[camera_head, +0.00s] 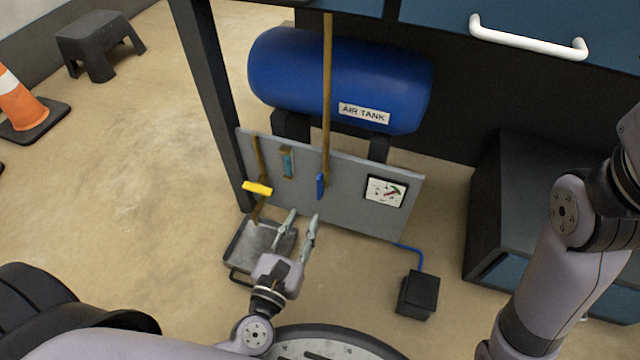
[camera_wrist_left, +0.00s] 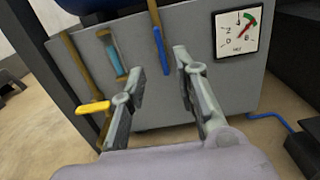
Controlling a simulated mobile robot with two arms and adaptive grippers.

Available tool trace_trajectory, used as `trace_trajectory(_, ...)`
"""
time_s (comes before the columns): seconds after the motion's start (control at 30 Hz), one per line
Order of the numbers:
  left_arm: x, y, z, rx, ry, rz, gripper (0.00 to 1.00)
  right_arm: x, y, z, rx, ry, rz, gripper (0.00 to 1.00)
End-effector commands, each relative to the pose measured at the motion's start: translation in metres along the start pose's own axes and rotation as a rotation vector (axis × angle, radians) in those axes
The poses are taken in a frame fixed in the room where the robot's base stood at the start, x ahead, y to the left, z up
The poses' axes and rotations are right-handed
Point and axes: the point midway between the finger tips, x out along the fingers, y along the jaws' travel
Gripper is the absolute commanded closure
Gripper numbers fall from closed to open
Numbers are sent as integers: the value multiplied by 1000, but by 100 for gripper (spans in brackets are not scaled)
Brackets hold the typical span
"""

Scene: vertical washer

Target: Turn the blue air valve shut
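The blue air valve handle (camera_head: 320,186) is on the grey panel, on the brown vertical pipe below the air tank. It hangs straight down, in line with the pipe; it also shows in the left wrist view (camera_wrist_left: 161,50). My left gripper (camera_head: 304,215) is open and empty, in front of the panel and below the blue handle, apart from it. In the left wrist view the gripper (camera_wrist_left: 158,68) has its fingers spread, with the handle beyond the gap. My right arm (camera_head: 560,230) shows at the right; its gripper is out of view.
A yellow handle (camera_head: 257,188) sits on the panel's left pipe, beside a blue sight tube (camera_head: 287,163). A gauge (camera_head: 385,191) is at the right. A metal tray (camera_head: 245,243) and a black box (camera_head: 418,294) stand on the floor. The blue air tank (camera_head: 300,75) is behind.

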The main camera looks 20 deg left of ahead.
Motion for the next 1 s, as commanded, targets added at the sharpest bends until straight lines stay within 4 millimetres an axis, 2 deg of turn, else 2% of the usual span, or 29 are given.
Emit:
trace_trajectory(0.03, 13, 1, 0, -2, -3, 5, 72, 0, 0, -1, 0, 2, 0, 100)
trace_trajectory(0.3, 71, 0, 0, -1, -1, 2, 72, 1, 0, 0, 0, 1, 0, 100)
trace_trajectory(0.5, 100, 0, 0, 1, 1, 0, 72, 1, 0, 0, 1, -1, 2, 100)
trace_trajectory(0.7, 112, 0, -1, 0, 2, 0, 72, 0, 1, 0, 1, 1, 3, 100)
trace_trajectory(0.97, 113, 0, -1, 1, 2, -1, 72, -1, 1, 0, 2, -2, 3, 100)
trace_trajectory(1.0, 113, 0, -1, 1, 2, -1, 74, -1, 0, 1, 2, -3, 3, 100)
